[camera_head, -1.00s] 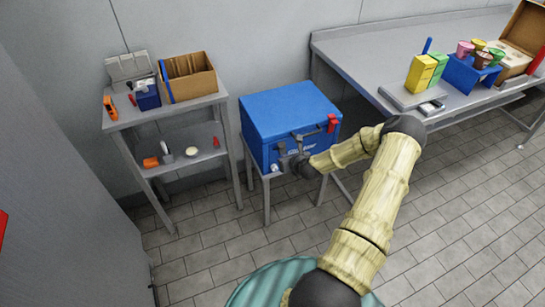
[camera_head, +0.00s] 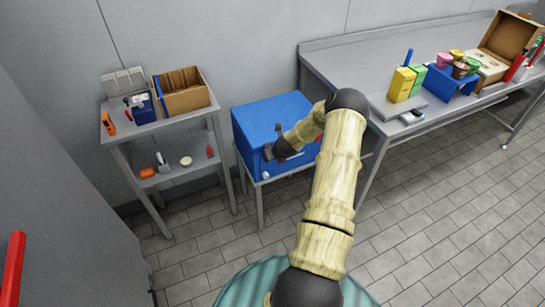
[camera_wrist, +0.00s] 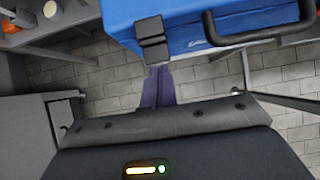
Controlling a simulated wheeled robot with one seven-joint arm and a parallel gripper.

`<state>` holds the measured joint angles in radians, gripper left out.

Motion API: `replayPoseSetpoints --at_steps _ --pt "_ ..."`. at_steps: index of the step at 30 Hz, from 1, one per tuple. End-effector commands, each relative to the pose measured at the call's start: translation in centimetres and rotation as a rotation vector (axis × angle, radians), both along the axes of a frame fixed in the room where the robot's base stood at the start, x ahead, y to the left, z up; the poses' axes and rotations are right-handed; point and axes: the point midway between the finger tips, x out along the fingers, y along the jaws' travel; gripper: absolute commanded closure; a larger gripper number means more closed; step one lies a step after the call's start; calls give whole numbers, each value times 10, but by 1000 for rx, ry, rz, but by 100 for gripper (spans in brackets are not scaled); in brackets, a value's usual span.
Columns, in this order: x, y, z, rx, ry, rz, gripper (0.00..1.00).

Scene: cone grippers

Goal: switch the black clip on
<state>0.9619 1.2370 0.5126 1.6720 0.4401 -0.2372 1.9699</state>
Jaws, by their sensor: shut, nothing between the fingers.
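The blue cooler box (camera_head: 262,112) stands on a small grey table, and its front edge also shows in the wrist view (camera_wrist: 185,14). The black clip (camera_wrist: 152,40) hangs on the cooler's front in the wrist view, left of the black carry handle (camera_wrist: 262,36). My gripper (camera_wrist: 158,70) is shut and empty, its dark fingers pointing at the lower end of the clip. The tips are very close to the clip; I cannot tell if they touch. In the head view my gripper (camera_head: 272,153) is at the cooler's front left, and the clip cannot be made out clearly there.
A grey shelf (camera_head: 152,128) with an open cardboard box (camera_head: 183,95) stands left of the cooler. A long metal table (camera_head: 345,70) with cartons and a blue stand (camera_head: 450,82) is at the right. A red clip (camera_head: 319,138) shows slightly behind my arm. The tiled floor in front is clear.

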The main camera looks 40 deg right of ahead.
Motion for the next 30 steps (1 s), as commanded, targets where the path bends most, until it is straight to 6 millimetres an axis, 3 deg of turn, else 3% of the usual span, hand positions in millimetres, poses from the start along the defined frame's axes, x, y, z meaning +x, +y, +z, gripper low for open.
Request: replayPoseSetpoints --at_steps 16,30 --pt "0 2 15 2 1 3 100" --pt "-4 4 12 3 1 3 100"
